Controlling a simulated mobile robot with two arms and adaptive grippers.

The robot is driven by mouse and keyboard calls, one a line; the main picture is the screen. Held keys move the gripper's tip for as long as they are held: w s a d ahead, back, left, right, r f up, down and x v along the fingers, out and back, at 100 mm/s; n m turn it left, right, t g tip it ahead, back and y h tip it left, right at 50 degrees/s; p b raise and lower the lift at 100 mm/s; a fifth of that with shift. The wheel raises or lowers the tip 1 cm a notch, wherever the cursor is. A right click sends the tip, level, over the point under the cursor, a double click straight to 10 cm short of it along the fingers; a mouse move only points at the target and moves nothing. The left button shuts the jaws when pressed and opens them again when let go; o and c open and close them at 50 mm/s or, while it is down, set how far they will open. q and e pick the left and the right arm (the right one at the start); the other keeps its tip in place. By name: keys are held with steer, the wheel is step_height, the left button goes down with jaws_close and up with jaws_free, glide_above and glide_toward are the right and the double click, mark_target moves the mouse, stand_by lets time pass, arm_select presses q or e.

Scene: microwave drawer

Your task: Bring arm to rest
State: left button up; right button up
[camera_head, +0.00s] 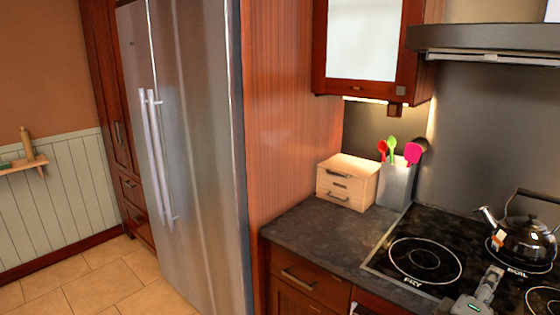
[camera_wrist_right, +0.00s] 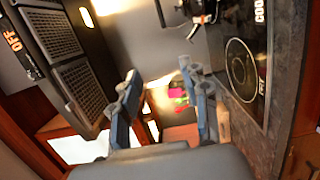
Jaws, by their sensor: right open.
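My right gripper (camera_head: 490,284) shows at the bottom right of the head view, over the front part of the black cooktop (camera_head: 456,227). In the right wrist view its two blue-grey fingers (camera_wrist_right: 160,78) stand apart with nothing between them. My left gripper is not in view. No microwave drawer can be made out clearly in either view.
A kettle (camera_head: 525,241) stands on the cooktop's right. A wooden drawer box (camera_head: 347,181) and a holder (camera_head: 396,184) with colourful utensils stand on the dark counter (camera_head: 318,231). A range hood (camera_head: 485,42) hangs above. A steel refrigerator (camera_head: 200,150) stands left. The tiled floor (camera_head: 85,282) is clear.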

steer(key=w+a+f+n+y, duration=0.1)
steer(key=a+f+y, duration=0.2)
steer(key=f, duration=0.8)
steer(key=w+a+f+n+g+y, duration=0.1)
steer(key=w+a+f+y, duration=0.1)
steer(key=f, duration=0.9)
steer(key=w+a+f+n+y, duration=0.1)
steer(key=a+f+y, duration=0.2)
steer(key=f, duration=0.8)
steer(key=s+a+f+g+y, duration=0.25)
steer(key=s+f, duration=0.25)
steer(key=f, duration=0.7)
steer(key=s+a+f+m+g+y, duration=0.2)
steer(key=s+f, duration=0.6)
steer(key=f, duration=0.2)
steer(key=s+f+m+g, duration=0.1)
steer(key=s+f, duration=0.4)
steer(key=s, duration=0.5)
steer(key=s+a+f+m+g+y, duration=0.1)
steer(key=s+f, duration=0.4)
steer(key=s, duration=0.6)
steer(key=s+a+f+m+g, duration=0.1)
steer(key=s+f+m, duration=0.3)
steer(key=s, duration=0.6)
steer(key=shift+s+f+g+y, duration=0.35)
steer(key=shift+f+g, duration=0.3)
steer(key=shift+g, duration=0.1)
steer(key=shift+a, duration=0.1)
steer(key=shift+c, duration=0.9)
steer(key=shift+s, duration=0.1)
